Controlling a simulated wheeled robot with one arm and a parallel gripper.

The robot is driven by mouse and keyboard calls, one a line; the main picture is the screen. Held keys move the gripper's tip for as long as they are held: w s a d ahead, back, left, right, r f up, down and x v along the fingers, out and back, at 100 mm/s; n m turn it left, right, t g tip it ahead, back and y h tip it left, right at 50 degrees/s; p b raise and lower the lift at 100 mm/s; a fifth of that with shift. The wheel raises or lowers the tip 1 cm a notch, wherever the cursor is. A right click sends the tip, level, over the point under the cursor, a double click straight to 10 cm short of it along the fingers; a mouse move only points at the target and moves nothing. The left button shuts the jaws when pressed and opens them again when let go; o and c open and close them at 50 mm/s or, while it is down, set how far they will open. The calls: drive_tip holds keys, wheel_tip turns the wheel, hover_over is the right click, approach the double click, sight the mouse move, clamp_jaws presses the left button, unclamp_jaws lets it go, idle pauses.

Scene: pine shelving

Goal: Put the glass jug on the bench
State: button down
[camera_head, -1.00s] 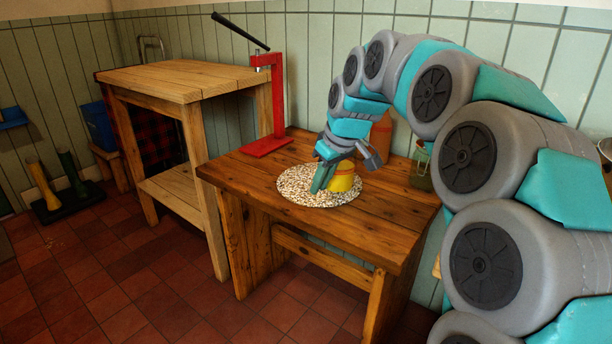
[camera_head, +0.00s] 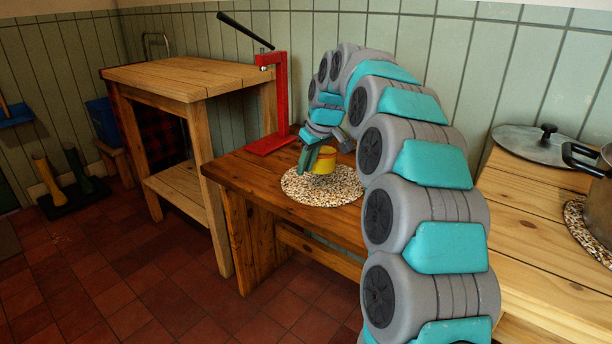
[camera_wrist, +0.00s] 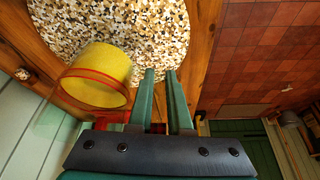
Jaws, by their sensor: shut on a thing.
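The glass jug (camera_head: 323,162) shows as a yellow-filled vessel with a red band, over the round speckled mat (camera_head: 300,195) on the dark wooden table. In the wrist view the jug (camera_wrist: 105,72) lies left of the fingers, its clear part faint at lower left. My gripper (camera_head: 308,158) is at its left side in the head view, shut on it; the wrist view shows the two green fingers (camera_wrist: 162,85) with a narrow gap. The exact grip point is unclear. The jug appears a little above the mat. Which surface is the bench I cannot tell.
A red lever press (camera_head: 282,105) stands behind the mat. A taller pale wooden table (camera_head: 180,80) is at left. At right a pale worktop (camera_head: 540,240) bears a pan lid (camera_head: 535,146) and a pot (camera_head: 600,200). Open tiled floor lies in front.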

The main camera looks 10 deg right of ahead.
drive_tip(key=shift+f, duration=1.55)
drive_tip(key=shift+f, duration=0.15)
drive_tip(key=c, duration=0.8)
unclamp_jaws()
drive_tip(key=shift+c, duration=0.2)
drive_tip(key=v, duration=1.2)
drive_tip(key=shift+b, duration=0.3)
drive_tip(key=shift+s, duration=0.15)
drive_tip(key=s+d+f+m+g, duration=0.1)
drive_tip(key=s+f, duration=0.5)
drive_tip(key=s, duration=0.9)
drive_tip(key=s+d+f+m+g+h, duration=0.1)
drive_tip(key=s+f, duration=0.6)
drive_tip(key=s, duration=0.9)
drive_tip(key=s+d+f+m+g+h, duration=0.1)
drive_tip(key=s+f+m+g, duration=0.2)
drive_tip(key=s+f, duration=0.4)
drive_tip(key=s+m, duration=0.1)
drive_tip(key=s, duration=0.8)
drive_tip(key=shift+m, duration=0.4)
